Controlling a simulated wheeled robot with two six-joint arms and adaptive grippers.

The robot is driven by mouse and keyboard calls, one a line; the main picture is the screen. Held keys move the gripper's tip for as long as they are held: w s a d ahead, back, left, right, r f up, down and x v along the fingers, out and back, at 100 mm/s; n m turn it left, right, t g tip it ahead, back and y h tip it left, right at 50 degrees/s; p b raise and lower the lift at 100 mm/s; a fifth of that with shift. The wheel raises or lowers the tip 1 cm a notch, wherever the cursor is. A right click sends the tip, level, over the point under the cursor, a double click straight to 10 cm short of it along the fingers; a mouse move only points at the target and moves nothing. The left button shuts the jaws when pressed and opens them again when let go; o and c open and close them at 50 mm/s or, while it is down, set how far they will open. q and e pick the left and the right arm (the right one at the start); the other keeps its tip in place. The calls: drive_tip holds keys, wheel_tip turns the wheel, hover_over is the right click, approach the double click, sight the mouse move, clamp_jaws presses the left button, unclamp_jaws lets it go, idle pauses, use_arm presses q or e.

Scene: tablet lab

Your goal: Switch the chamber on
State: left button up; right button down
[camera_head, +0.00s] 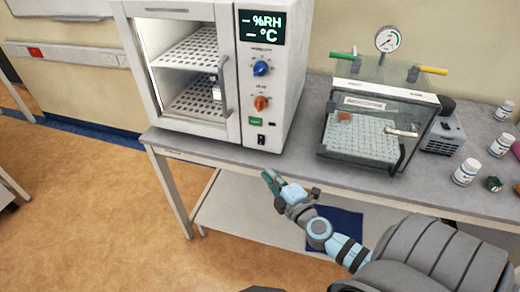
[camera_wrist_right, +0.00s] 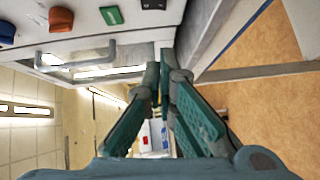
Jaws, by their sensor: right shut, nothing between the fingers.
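The chamber (camera_head: 275,105) is a white cabinet on the bench with a glass door showing perforated shelves. Its display (camera_head: 261,28) shows dashes beside %RH and °C. Below are a blue knob (camera_head: 261,68), an orange knob (camera_head: 261,103), a small green panel (camera_head: 256,121) and a black switch (camera_head: 261,140). The black switch (camera_wrist_right: 153,4) is at the top edge of the right wrist view, partly cut off. My right gripper (camera_head: 268,177) is shut and empty, below and in front of the chamber, apart from it. Its fingers (camera_wrist_right: 160,75) meet in the wrist view. My left gripper is not in view.
A glass-fronted box (camera_head: 365,125) with a gauge (camera_head: 388,39) stands to the right of the chamber. Several white bottles (camera_head: 467,171) stand at the far right. The bench (camera_head: 300,165) front edge lies between my gripper and the chamber. The floor left is open.

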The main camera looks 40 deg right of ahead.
approach(261, 140)
drive_tip(key=w+a+f, duration=0.1)
drive_tip(key=w+a, duration=0.3)
drive_tip(key=w, duration=0.1)
drive_tip(key=shift+w+d+f+b, duration=0.25)
drive_tip(key=shift+w+d+b, duration=0.2)
drive_tip(key=shift+d+b, duration=0.15)
drive_tip(key=shift+w+d+f+b, duration=0.2)
drive_tip(key=shift+w+d+b, duration=0.25)
drive_tip(key=shift+d, duration=0.2)
drive_tip(key=shift+w+d+r, duration=0.15)
drive_tip(key=shift+d, duration=0.1)
